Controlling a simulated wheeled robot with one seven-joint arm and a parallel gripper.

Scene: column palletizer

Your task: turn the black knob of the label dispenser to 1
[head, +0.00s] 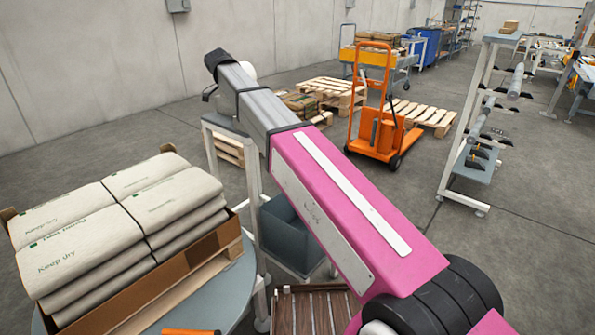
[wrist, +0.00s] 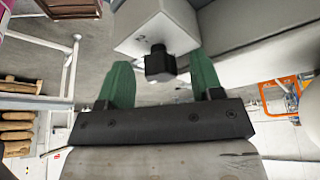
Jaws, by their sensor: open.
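In the wrist view, the label dispenser shows as a pale grey-white box (wrist: 150,27) at the top middle. Its black knob (wrist: 160,66) sticks out from the box toward my gripper. My gripper (wrist: 160,62) is open, with one green finger to each side of the knob in the picture and a visible gap on both sides. I cannot tell whether the fingertips reach fully past the knob's face. The knob's pointer and the numbers cannot be read. In the head view, my arm hides the knob and the gripper's fingers.
In the head view, stacked paper sacks (head: 110,220) fill a carton at the left. A blue-grey bin (head: 290,236) stands below my arm. An orange pallet stacker (head: 377,128) and wooden pallets (head: 425,115) stand behind. A roller rack (head: 478,130) is at the right, with open floor before it.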

